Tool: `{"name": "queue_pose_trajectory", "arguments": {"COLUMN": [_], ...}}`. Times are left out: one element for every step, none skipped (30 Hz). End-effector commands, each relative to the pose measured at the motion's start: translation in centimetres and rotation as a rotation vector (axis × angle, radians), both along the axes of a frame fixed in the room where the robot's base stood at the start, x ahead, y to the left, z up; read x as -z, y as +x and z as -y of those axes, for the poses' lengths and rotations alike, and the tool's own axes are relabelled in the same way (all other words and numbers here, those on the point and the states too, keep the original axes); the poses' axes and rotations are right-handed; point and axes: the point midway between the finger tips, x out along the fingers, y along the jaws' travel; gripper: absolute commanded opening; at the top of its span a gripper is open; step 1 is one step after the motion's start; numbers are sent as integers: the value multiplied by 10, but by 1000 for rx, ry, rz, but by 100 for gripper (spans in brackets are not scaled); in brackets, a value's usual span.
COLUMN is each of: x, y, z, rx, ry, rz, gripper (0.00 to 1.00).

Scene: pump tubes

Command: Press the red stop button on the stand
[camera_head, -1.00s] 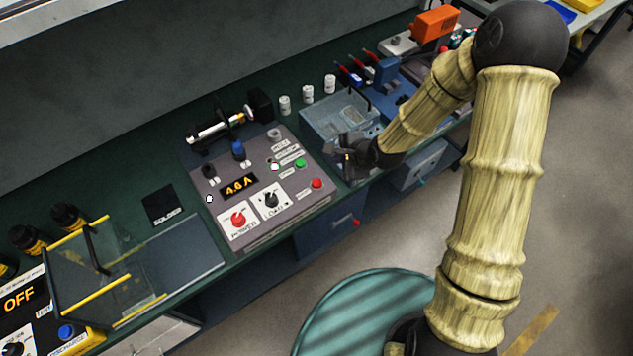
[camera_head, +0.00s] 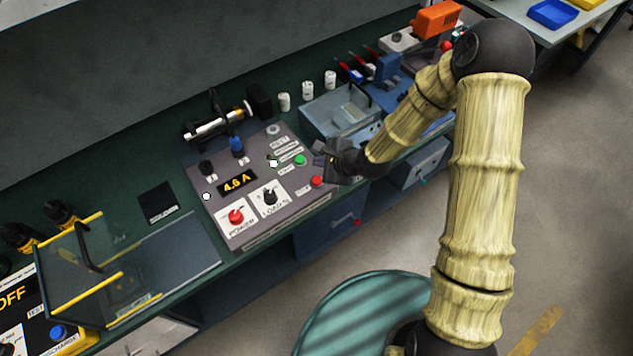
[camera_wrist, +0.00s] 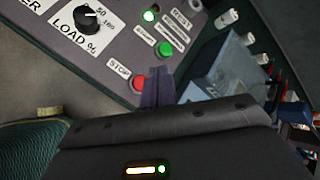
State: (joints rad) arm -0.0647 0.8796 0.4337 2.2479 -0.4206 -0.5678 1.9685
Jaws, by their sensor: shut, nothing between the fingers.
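The red stop button (camera_head: 317,181) sits at the lower right corner of the grey stand panel (camera_head: 290,207), labelled STOP. In the wrist view the stop button (camera_wrist: 139,83) shows just left of my fingertips. My gripper (camera_head: 322,160) is shut and empty, close to the button at the panel's right edge. In the wrist view my closed fingers (camera_wrist: 158,88) point toward the panel beside the button. I cannot tell whether they touch it. A green button (camera_head: 300,160) is just above the stop button.
The panel also has a red POWER knob (camera_head: 236,216), a black LOAD knob (camera_head: 269,195) and a display (camera_head: 237,183) reading about 4.6 A. A clear hinged cover (camera_head: 85,268) is at the left.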

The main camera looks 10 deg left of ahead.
Motion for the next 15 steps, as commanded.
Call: {"name": "queue_pose_trajectory", "arguments": {"x": [13,17,21,25,29,33,37,40,43,46,49,52,54,55,57], "y": [0,0,0,0,0,0,0,0,0,0,0,0,0,0,0], "z": [0,0,0,0,0,0,0,0,0,0,0,0,0,0,0], "rx": [-1,-1,-1,-1,-1,-2,-2,-1,0,0,0,1,1,1,0], "ry": [-1,-1,-1,-1,-1,-1,-1,0,0,0,0,-1,-1,-1,0], "rz": [0,0,0,0,0,0,0,-1,-1,-1,-1,-1,-1,-1,-1], "gripper": [0,0,0,0,0,0,0,0,0,0,0,0,0,0,0]}}
